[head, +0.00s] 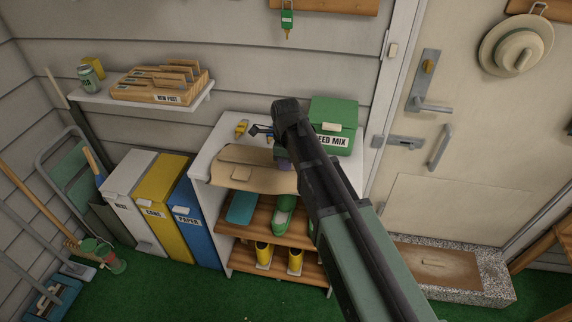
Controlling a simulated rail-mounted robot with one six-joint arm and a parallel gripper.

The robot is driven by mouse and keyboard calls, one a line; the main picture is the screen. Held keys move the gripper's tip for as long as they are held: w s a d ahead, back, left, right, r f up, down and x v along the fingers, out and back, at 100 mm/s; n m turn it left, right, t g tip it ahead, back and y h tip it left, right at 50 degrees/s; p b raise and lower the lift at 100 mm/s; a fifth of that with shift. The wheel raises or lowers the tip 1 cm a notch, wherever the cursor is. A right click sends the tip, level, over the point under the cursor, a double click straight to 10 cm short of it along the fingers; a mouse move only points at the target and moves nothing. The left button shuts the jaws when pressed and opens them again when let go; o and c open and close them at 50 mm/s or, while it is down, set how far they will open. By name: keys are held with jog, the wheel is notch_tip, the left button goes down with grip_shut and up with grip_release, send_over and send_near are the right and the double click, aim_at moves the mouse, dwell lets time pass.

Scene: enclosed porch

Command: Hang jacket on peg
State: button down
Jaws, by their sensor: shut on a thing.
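A tan folded cloth thing, which looks like the jacket (250,174), lies over the front of the white cabinet top and hangs a little past its edge. My gripper (284,163) is at its right end, below my dark wrist, and is shut on it. The fingertips are mostly hidden by my arm. A wooden peg rail (335,5) is cut off at the top edge, with a green key tag (287,20) hanging under it. Another wooden rail (540,6) at top right holds a straw hat (516,48).
A green feed mix box (334,117) stands on the cabinet (214,150) beside my arm. A wall shelf (140,101) holds a post rack (160,85) and can. Several bins stand left of the cabinet. A door (460,150) with handles is at right.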

jog(key=shift+f, duration=0.15)
jog(key=c, duration=1.1)
grip_release()
jog(key=shift+o, duration=0.2)
notch_tip(320, 180, up, 11)
jog(key=p, duration=1.1)
jog(key=s+d+n, duration=0.6)
jog(key=s+n, duration=0.2)
jog(key=n, duration=0.2)
jog(key=s+d+n, duration=0.6)
jog(key=s+n, duration=0.3)
jog(key=n, duration=0.2)
jog(key=shift+s+d+f+b, duration=0.15)
jog(key=shift+d+b, duration=0.15)
jog(key=shift+b, duration=0.05)
